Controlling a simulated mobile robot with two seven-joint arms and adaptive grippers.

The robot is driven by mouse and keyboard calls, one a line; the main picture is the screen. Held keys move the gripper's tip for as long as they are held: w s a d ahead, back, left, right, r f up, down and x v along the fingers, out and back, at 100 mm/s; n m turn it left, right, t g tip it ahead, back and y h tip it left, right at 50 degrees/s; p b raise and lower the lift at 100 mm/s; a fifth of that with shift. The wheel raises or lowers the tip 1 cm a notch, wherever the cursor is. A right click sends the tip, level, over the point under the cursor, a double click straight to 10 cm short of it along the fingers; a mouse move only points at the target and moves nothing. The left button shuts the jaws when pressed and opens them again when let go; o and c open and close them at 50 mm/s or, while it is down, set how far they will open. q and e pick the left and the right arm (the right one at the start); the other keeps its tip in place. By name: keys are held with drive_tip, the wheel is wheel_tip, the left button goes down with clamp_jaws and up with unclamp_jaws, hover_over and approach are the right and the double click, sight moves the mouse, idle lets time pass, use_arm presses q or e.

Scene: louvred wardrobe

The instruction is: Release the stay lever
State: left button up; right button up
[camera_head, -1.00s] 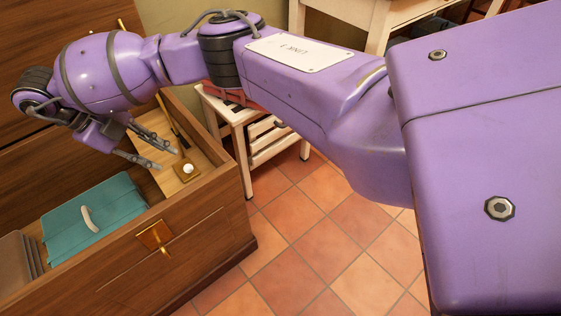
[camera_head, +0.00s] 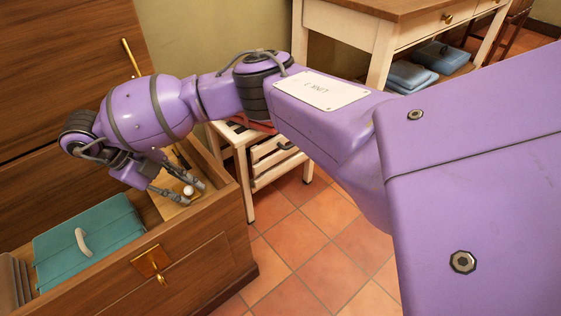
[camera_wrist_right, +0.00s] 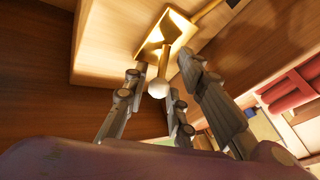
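The stay lever is a brass stem with a white ball knob (camera_wrist_right: 158,88), rising from a brass plate (camera_wrist_right: 168,32) in the right wrist view. In the head view the white knob (camera_head: 188,190) shows at the right end of the open wooden chest-like compartment. My right gripper (camera_head: 193,194) is at the knob, with its fingers spread on either side of it. In the right wrist view the right gripper's fingers (camera_wrist_right: 152,100) are apart, with the knob between them; I see no clear contact. My left gripper is not in view.
A teal case (camera_head: 90,240) with a pale handle lies inside the compartment. A brass latch plate (camera_head: 152,263) is on its front. A small white stand (camera_head: 240,160) is beside it, and a wooden-topped table (camera_head: 385,18) stands behind. Tiled floor (camera_head: 300,255) is clear in front.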

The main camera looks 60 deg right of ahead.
clamp_jaws()
drive_tip(key=shift+w+g, duration=0.25)
drive_tip(key=shift+g, duration=0.25)
drive_tip(key=shift+w+d+r+n+g+y, duration=0.1)
drive_tip(key=shift+w+r+n+g+y, duration=0.2)
drive_tip(key=shift+g, duration=0.6)
drive_tip(key=shift+w+d+g, duration=0.1)
drive_tip(key=shift+w+g, duration=0.15)
drive_tip(key=shift+g, duration=0.25)
drive_tip(key=shift+o, duration=0.8)
unclamp_jaws()
drive_tip(key=shift+w, duration=0.1)
